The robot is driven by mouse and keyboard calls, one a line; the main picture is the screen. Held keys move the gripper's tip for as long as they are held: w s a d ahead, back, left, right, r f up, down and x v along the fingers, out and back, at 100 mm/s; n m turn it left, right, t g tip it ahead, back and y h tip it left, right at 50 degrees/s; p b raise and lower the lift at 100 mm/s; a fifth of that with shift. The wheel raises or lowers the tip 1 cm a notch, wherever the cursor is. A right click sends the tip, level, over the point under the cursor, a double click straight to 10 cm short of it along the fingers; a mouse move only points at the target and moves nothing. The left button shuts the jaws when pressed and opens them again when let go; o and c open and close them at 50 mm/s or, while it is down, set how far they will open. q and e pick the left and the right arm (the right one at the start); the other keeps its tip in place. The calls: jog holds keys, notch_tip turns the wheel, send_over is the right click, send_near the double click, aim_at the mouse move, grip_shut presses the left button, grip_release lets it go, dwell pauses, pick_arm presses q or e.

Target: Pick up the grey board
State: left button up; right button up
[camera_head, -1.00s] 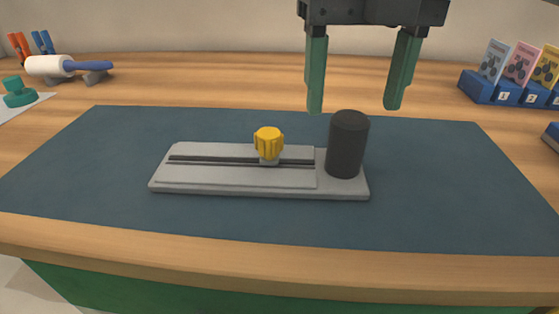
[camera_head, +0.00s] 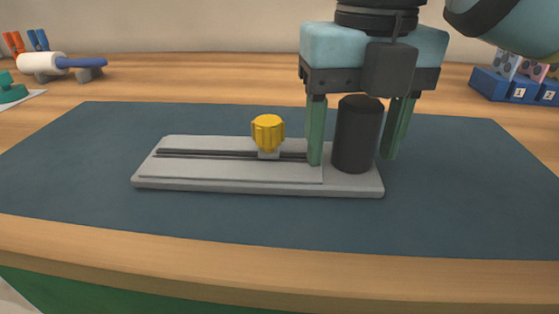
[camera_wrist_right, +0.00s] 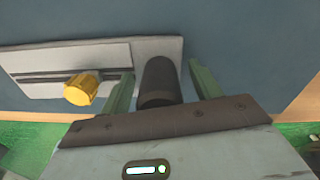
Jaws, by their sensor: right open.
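The grey board (camera_head: 240,177) lies flat on a dark blue mat. It has a long dark slot, a yellow knob (camera_head: 268,131) standing at the slot, and an upright black cylinder (camera_head: 355,135) at its right end. The board (camera_wrist_right: 100,53), knob (camera_wrist_right: 80,89) and cylinder (camera_wrist_right: 158,82) also show in the right wrist view. My right gripper (camera_head: 352,162) points down and is open, with one green finger on each side of the cylinder. In the wrist view the gap on the right looks wider. My left gripper is not in view.
The blue mat (camera_head: 80,160) is clear around the board. A blue card holder (camera_head: 505,88) stands at the back right. A white roller with a blue handle (camera_head: 42,64) and a teal object (camera_head: 12,88) are at the back left.

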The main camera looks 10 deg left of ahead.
aim_at(360, 104)
jog(key=c, duration=0.7)
jog(key=shift+r, duration=0.1)
jog(key=c, duration=0.6)
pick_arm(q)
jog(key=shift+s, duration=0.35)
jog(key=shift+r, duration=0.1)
